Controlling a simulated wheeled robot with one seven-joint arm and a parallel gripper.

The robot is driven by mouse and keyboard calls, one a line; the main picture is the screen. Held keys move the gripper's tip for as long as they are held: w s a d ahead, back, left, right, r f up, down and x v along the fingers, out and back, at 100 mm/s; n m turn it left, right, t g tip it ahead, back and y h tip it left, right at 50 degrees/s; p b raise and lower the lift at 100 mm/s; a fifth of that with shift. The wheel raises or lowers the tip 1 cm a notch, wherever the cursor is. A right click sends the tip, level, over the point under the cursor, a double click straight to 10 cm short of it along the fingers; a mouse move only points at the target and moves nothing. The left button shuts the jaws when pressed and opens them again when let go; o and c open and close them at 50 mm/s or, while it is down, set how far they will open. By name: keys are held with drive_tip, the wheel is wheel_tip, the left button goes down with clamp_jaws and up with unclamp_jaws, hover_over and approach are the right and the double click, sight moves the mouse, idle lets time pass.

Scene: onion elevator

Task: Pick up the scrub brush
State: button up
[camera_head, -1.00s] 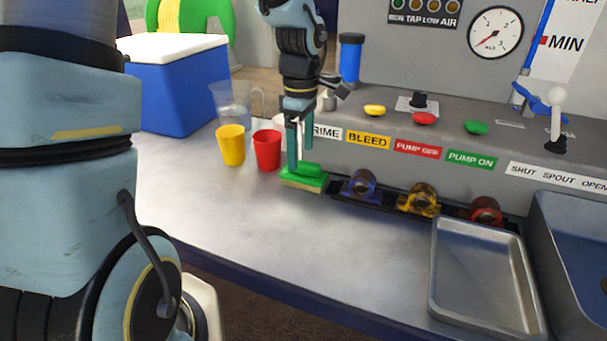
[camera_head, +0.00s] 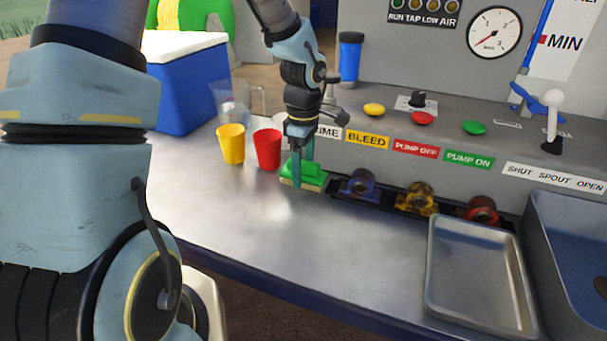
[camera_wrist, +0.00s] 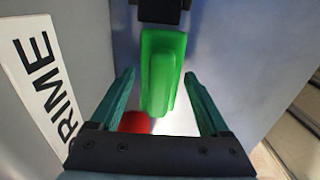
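The scrub brush (camera_head: 315,173), with a green handle and a pale bristle base, lies on the metal counter (camera_head: 240,215) beside the red cup (camera_head: 268,149). My gripper (camera_head: 302,176) is down over it, with one finger in front of the brush and the other largely hidden behind it. In the wrist view the green handle (camera_wrist: 163,70) lies between the two teal fingertips of my gripper (camera_wrist: 160,76). A gap shows on each side, so the fingers are open and not closed on it. The bristles are hidden in the wrist view.
A yellow cup (camera_head: 231,144) and a clear pitcher (camera_head: 229,104) stand left of the red cup. A dark rack with colored round pieces (camera_head: 361,184) lies just right of the brush. The control panel (camera_head: 450,124) rises behind. A metal tray (camera_head: 432,262) lies at right; the front counter is clear.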

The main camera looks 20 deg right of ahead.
sight(304, 162)
drive_tip(key=c, duration=1.2)
drive_tip(key=shift+r, duration=0.1)
wheel_tip(304, 162, up, 10)
drive_tip(key=shift+f+b, duration=0.1)
drive_tip(key=shift+b, duration=0.6)
drive_tip(key=o, duration=0.9)
drive_tip(key=c, duration=0.6)
